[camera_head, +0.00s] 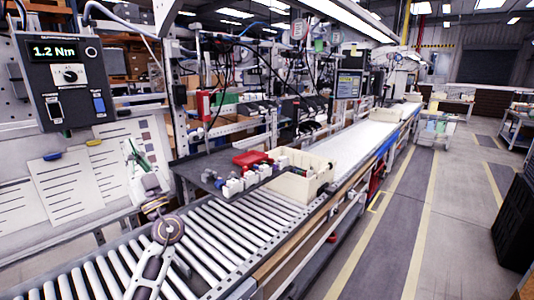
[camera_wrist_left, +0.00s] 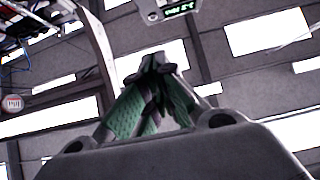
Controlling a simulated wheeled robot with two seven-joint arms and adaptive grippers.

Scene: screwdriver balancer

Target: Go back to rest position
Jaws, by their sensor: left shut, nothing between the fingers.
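My left arm rises from the bottom of the head view, over the roller conveyor (camera_head: 215,245). My left gripper (camera_head: 131,147) is at its upper end, pointing up in front of the paper sheets on the left panel. In the left wrist view the gripper's green-padded fingers (camera_wrist_left: 157,62) come together at the tips, shut with nothing between them. The ceiling and its bright lights fill the view behind them. My right gripper is not in view.
A control box (camera_head: 65,80) reading 1.2 Nm hangs at the upper left, near the gripper. A dark crate (camera_head: 515,225) stands at the right edge. The floor aisle is clear.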

